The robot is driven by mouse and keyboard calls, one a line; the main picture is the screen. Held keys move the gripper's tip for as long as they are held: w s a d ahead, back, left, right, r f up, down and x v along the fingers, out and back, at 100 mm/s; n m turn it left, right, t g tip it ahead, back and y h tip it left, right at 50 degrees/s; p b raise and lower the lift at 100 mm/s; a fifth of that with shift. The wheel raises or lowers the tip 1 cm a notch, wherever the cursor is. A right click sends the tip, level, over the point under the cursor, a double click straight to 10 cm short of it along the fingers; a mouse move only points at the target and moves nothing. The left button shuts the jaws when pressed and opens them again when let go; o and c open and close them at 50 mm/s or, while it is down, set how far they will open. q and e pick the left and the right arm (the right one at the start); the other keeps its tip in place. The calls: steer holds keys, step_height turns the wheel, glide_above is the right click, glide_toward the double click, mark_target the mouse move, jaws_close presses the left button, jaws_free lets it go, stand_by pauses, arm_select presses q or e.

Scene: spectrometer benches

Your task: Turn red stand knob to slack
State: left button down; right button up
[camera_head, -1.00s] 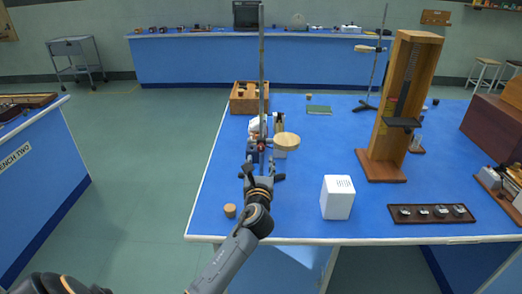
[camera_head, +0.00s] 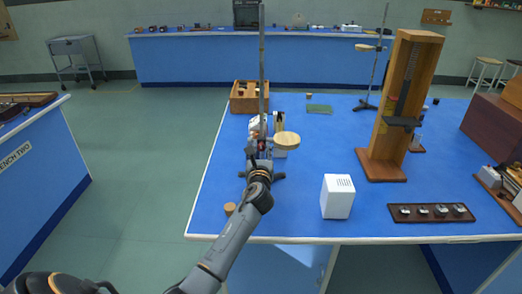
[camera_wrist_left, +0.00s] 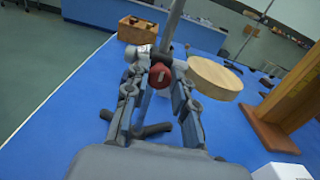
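The red stand knob (camera_wrist_left: 160,75) shows in the left wrist view, on the clamp of a tall grey stand rod (camera_head: 262,60). My left gripper (camera_wrist_left: 157,92) is open, with one finger on each side of the knob; I cannot tell whether they touch it. A round wooden disc (camera_wrist_left: 215,77) sits to the right of the clamp. The stand's dark feet (camera_wrist_left: 155,130) rest on the blue bench below. In the head view my left gripper (camera_head: 260,152) is at the stand and mostly hides the knob. My right gripper is not in view.
A white box (camera_head: 337,197) stands right of my arm on the blue bench top (camera_head: 290,215). A cork (camera_head: 230,209) lies close beside my forearm. A wooden box (camera_head: 247,97) is behind the stand. A tall wooden frame (camera_head: 387,150) stands further right.

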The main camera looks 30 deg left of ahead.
arm_select(q)
steer(key=shift+n, duration=0.4)
steer(key=n+b, duration=0.1)
steer(key=n, duration=0.3)
steer(key=shift+n, duration=0.3)
steer(key=n+b, duration=0.1)
steer(key=n, duration=0.4)
steer(key=shift+f, duration=0.15)
steer(key=n+b, duration=0.2)
steer(key=n, duration=0.4)
steer(key=shift+s+a+n+b, duration=0.1)
steer(key=shift+n+b, duration=0.2)
steer(key=shift+n, duration=0.1)
steer(key=n+b, duration=0.1)
steer(key=n, duration=0.3)
steer(key=shift+n, duration=0.3)
steer(key=c, duration=1.1)
jaws_free()
